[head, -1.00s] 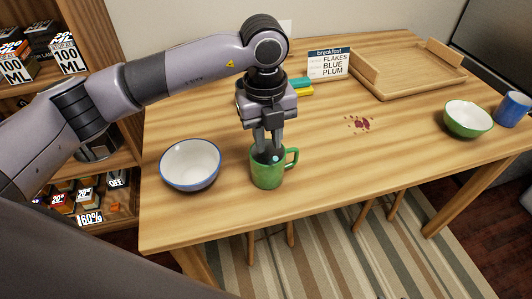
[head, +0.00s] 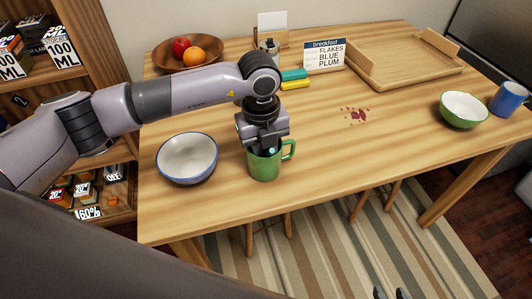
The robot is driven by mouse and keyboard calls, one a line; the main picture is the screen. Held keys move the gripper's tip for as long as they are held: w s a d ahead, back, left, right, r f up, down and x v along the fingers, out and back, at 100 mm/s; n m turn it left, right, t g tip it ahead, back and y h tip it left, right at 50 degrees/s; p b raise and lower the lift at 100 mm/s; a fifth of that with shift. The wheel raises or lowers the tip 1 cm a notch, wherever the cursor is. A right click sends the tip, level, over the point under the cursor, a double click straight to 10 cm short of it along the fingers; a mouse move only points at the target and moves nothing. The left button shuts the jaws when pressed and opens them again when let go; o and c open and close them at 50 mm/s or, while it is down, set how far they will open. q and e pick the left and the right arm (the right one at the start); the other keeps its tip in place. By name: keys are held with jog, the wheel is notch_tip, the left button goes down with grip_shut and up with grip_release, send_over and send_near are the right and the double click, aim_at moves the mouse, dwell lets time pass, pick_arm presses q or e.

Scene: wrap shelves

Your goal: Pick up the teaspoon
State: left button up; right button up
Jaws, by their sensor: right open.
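A green mug (head: 264,168) stands upright near the table's front edge, its handle to the right. My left gripper (head: 265,150) points straight down into its mouth; the fingertips are hidden inside, so I cannot tell whether they are open or shut. A small pale blue spot at the mouth may be part of the teaspoon; no other part of a teaspoon shows. The fingertips of my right gripper (head: 390,293) show at the bottom edge, apart and empty, over the rug and away from the table.
A white bowl (head: 188,157) with a blue rim stands left of the mug. A fruit bowl (head: 185,62), yellow and teal items (head: 294,79), a breakfast card (head: 324,56) and a wooden tray (head: 395,63) stand behind. A green bowl (head: 463,108) and blue mug (head: 509,98) are right, beyond a red stain (head: 357,115).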

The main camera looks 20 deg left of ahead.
pick_arm(q)
jog(key=shift+f, duration=0.2)
grip_shut()
dwell(0.4)
notch_tip(320, 180, up, 20)
jog(key=p, duration=1.1)
jog(key=shift+r+p, duration=0.25)
jog(key=shift+p, duration=0.05)
